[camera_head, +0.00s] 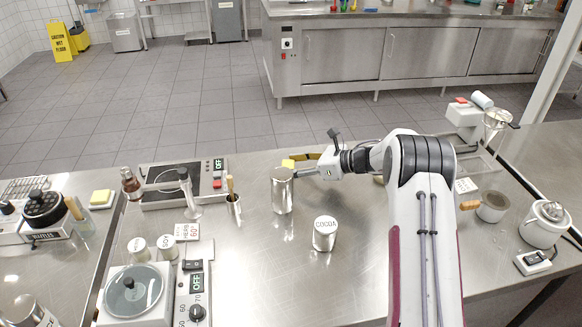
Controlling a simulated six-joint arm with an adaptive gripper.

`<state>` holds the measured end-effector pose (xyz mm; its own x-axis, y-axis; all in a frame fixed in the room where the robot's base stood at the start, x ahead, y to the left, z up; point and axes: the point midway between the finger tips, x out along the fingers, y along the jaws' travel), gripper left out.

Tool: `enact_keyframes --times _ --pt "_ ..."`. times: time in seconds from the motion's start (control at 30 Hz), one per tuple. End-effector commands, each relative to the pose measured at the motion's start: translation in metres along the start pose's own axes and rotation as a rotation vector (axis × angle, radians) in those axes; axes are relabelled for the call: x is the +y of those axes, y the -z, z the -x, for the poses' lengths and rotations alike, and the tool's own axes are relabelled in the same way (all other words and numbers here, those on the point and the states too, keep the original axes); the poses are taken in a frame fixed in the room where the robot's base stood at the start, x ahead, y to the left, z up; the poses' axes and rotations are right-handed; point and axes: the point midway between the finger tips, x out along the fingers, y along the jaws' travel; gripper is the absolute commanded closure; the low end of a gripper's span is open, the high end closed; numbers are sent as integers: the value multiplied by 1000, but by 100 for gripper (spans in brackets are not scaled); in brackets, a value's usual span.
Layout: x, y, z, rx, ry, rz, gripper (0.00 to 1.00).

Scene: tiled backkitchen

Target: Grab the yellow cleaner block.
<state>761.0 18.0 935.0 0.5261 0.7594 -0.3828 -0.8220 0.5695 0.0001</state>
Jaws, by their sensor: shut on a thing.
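A small yellow block (288,163) shows just behind the top of a tall metal canister (282,195), which hides its lower part. My gripper (299,172) reaches in from the right at the block, with its fingers pointing left. It is shut on the yellow block; the fingertips are small and partly hidden, so the exact contact is hard to see. The canister stands upright right in front of the fingertips; I cannot tell whether they touch.
A cocoa tin (325,234) stands nearer on the steel counter. A yellow-topped pad (101,197) lies farther left. The front middle counter is clear.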

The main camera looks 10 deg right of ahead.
Motion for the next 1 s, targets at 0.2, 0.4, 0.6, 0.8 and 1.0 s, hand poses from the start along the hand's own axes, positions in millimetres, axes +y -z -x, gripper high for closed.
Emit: enact_keyframes --times 0.2,0.4,0.6,0.8,1.0 --pt "0 -13 5 -1 1 3 74" --pt "0 -37 15 -2 1 4 74" --pt "0 -64 26 -2 0 3 74" --pt "0 -84 35 -1 0 2 75" --pt "0 -92 38 -1 0 1 75"
